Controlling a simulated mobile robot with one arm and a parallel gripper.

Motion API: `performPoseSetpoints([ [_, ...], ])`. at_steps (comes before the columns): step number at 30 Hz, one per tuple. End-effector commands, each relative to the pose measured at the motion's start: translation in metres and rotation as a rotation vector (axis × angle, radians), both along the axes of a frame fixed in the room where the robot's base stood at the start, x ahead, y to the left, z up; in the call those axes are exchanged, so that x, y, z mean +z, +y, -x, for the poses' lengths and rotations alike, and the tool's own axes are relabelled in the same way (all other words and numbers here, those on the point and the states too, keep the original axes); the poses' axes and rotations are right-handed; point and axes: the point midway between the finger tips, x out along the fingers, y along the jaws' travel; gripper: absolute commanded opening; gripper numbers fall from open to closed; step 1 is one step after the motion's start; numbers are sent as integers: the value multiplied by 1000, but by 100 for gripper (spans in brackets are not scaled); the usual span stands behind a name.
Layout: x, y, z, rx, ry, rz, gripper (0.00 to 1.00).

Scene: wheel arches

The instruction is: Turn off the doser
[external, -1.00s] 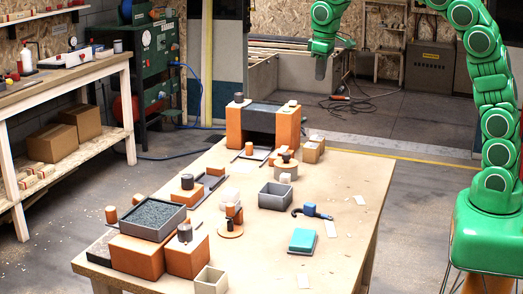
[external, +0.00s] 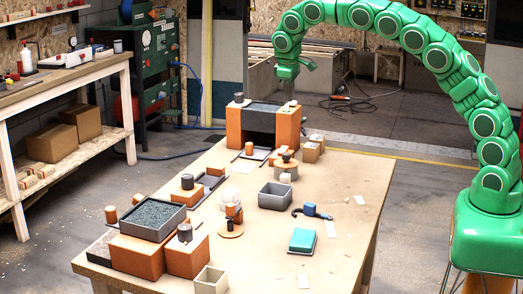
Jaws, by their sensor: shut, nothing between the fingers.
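No label marks the doser, and I cannot tell for sure which unit it is. Another orange unit (external: 137,256) with a gravel-filled grey tray (external: 153,218) stands at the near left, with a dark knob (external: 185,232) beside the tray.
The table (external: 345,235) holds a grey open bin (external: 276,199), a teal block (external: 302,241), a blue-and-dark tool (external: 311,211) and a pale box (external: 211,281). Small orange and pale pieces stand mid-table. The table's right side is mostly clear.

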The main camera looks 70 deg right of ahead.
Motion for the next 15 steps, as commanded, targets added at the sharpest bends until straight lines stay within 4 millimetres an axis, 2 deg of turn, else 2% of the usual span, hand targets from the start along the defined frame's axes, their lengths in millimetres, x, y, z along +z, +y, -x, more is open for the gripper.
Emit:
performPoseSetpoints([
  [6,-29,-10,-20,6,19,6,0],
  [15,-50,-17,-35,12,27,7,0],
])
